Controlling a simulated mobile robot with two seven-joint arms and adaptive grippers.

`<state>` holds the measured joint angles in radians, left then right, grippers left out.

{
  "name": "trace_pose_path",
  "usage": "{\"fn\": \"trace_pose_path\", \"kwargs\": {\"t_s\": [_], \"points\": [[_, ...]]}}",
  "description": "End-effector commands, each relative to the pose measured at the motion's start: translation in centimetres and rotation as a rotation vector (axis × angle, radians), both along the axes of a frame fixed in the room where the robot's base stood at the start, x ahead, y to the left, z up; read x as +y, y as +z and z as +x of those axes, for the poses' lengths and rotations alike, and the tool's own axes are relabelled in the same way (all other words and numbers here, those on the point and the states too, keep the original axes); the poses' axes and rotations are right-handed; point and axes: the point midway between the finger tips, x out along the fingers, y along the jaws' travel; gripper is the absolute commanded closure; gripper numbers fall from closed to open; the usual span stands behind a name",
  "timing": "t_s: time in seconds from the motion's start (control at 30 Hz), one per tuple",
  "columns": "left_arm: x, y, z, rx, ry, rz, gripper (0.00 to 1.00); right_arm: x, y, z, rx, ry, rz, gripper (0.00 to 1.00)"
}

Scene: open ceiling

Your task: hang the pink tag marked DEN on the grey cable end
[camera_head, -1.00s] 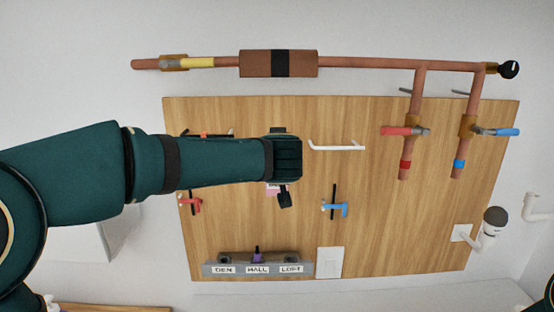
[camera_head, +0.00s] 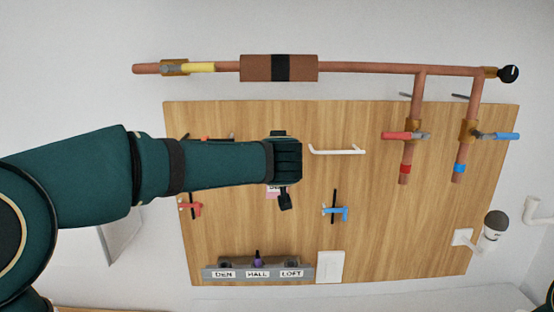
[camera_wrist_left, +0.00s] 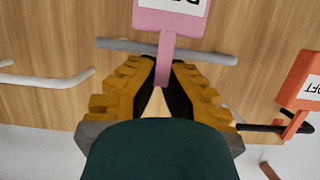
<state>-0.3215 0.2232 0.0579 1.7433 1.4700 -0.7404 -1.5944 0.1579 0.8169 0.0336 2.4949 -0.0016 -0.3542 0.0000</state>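The pink tag marked DEN (camera_wrist_left: 172,15) is upside down and partly cut off at the top of the left wrist view. Its narrow stem lies between the fingers of my left gripper (camera_wrist_left: 163,80), whose dark pads press on both sides of it. A grey rod-like cable end (camera_wrist_left: 120,45) runs across just behind the stem; I cannot tell whether they touch. In the head view my left gripper (camera_head: 285,158) is in front of the wooden board, hiding the cable, with a bit of the pink tag (camera_head: 273,191) below it. My right gripper is out of view.
An orange LOFT tag (camera_wrist_left: 302,90) is close beside the gripper on a black cable end. A grey labelled strip (camera_head: 258,273) is below; copper pipes (camera_head: 360,67) run above.

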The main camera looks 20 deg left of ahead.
Motion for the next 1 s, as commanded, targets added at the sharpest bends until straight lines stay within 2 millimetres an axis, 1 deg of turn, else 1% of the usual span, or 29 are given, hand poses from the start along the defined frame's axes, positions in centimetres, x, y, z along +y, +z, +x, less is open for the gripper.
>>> {"fn": "trace_pose_path", "kwargs": {"t_s": [0.57, 1.0], "points": [[0.01, -0.04, 0.02, 0.000, 0.000, 0.000, 1.00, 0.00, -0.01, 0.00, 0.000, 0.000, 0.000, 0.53], [0.01, -0.89, 0.02, 0.002, 0.001, 0.001, 1.00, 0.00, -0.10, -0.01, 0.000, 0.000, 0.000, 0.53]]}}
